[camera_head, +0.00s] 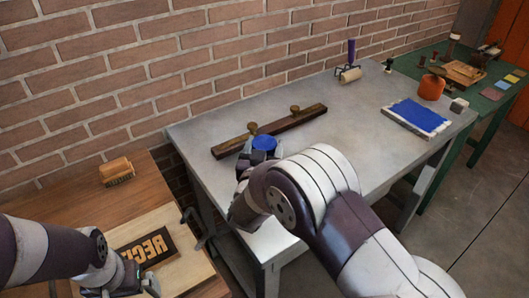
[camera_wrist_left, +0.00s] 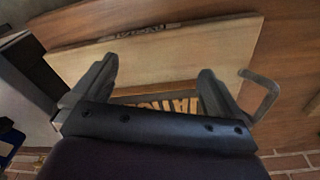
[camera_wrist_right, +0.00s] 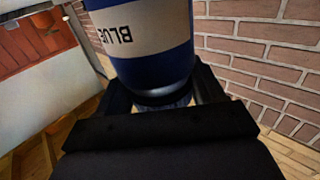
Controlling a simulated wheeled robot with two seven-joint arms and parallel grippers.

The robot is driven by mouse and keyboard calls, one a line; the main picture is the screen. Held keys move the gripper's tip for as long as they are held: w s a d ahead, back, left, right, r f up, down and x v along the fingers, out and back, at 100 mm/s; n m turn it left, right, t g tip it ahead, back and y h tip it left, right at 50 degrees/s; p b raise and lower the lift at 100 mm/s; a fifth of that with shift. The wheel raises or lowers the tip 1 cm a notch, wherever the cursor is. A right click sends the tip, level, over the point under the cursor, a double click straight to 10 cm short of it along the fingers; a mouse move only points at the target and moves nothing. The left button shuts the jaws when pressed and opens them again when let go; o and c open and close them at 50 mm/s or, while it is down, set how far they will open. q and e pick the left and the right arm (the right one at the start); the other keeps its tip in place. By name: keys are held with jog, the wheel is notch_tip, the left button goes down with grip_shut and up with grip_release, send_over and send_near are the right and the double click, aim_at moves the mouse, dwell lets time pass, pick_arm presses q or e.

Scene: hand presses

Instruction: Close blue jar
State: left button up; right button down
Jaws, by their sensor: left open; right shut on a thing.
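The blue jar (camera_wrist_right: 145,45) fills the upper middle of the right wrist view. It has a pale label reading "BLUE", upside down there. My right gripper (camera_wrist_right: 160,98) is shut on the jar's narrower end. In the head view a round blue part (camera_head: 264,143) shows just past my right wrist, over the near left part of the grey table. I cannot tell whether it is a lid, and no separate lid is distinct. My left gripper (camera_wrist_left: 155,85) is open and empty over the wooden board; it also shows in the head view (camera_head: 125,285).
A long dark bar (camera_head: 275,128) with two brass knobs lies behind the jar on the grey table (camera_head: 225,105). A roller (camera_head: 349,74), a blue-inked slab (camera_head: 417,117) and an orange pot (camera_head: 431,87) are farther right. A lettered block (camera_head: 147,247) and a brush (camera_head: 117,171) are at left.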

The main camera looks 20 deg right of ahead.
aim_at(268, 142)
jog(key=r, duration=0.3)
jog(key=shift+d, duration=0.35)
jog(key=s+d+r, duration=0.2)
jog(key=d+r, duration=0.4)
jog(key=d, duration=0.4)
jog(key=shift+d+r, duration=0.3)
jog(key=shift+d, duration=0.1)
jog(key=shift+s, duration=0.1)
